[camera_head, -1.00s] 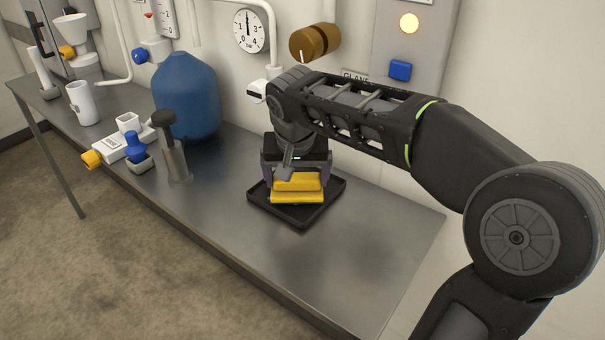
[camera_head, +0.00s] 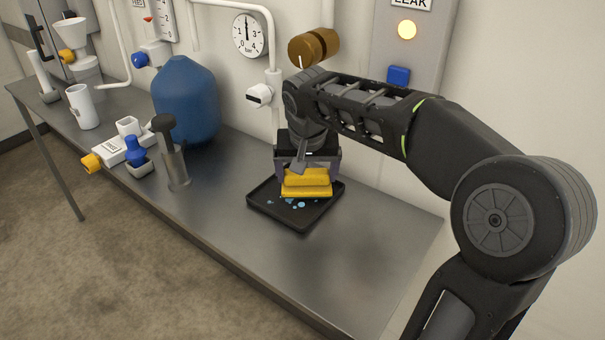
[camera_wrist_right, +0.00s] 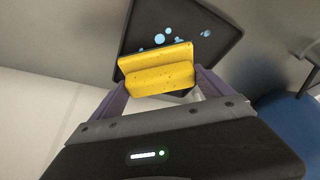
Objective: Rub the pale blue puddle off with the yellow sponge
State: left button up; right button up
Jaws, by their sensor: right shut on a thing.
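The yellow sponge (camera_head: 306,184) is held in my right gripper (camera_head: 306,172), which is shut on it from above. It is over the back right part of a black tray (camera_head: 285,222); I cannot tell if it touches the tray floor. The pale blue puddle (camera_head: 290,203) shows as several small spots on the tray floor, in front of and to the left of the sponge. In the right wrist view the sponge (camera_wrist_right: 158,70) sits between the fingers and the blue spots (camera_wrist_right: 160,39) lie beyond it. The sponge hides part of the tray. My left gripper is not in view.
The tray stands on a grey metal bench. A metal pump-like cylinder (camera_head: 172,160) and a big blue tank (camera_head: 187,100) stand to its left. A wall valve with a white body (camera_head: 259,95) and a brown knob (camera_head: 314,47) are behind. The bench front right (camera_head: 370,245) is clear.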

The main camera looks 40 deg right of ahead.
aim_at(296, 190)
jog(key=shift+a+f, duration=0.1)
jog(key=shift+s+a+b, duration=0.15)
jog(key=shift+a+b, duration=0.1)
jog(key=shift+a, duration=0.25)
jog(key=shift+s+a+b, duration=0.15)
jog(key=shift+a+b, duration=0.05)
jog(key=shift+a, duration=0.3)
jog(key=shift+s+a, duration=0.25)
jog(key=shift+a, duration=0.55)
jog(key=shift+w+d, duration=0.2)
jog(key=shift+d, duration=0.4)
jog(key=shift+w+d, duration=0.15)
jog(key=shift+d, duration=0.45)
jog(key=shift+w+d, duration=0.2)
jog(key=shift+d, duration=0.55)
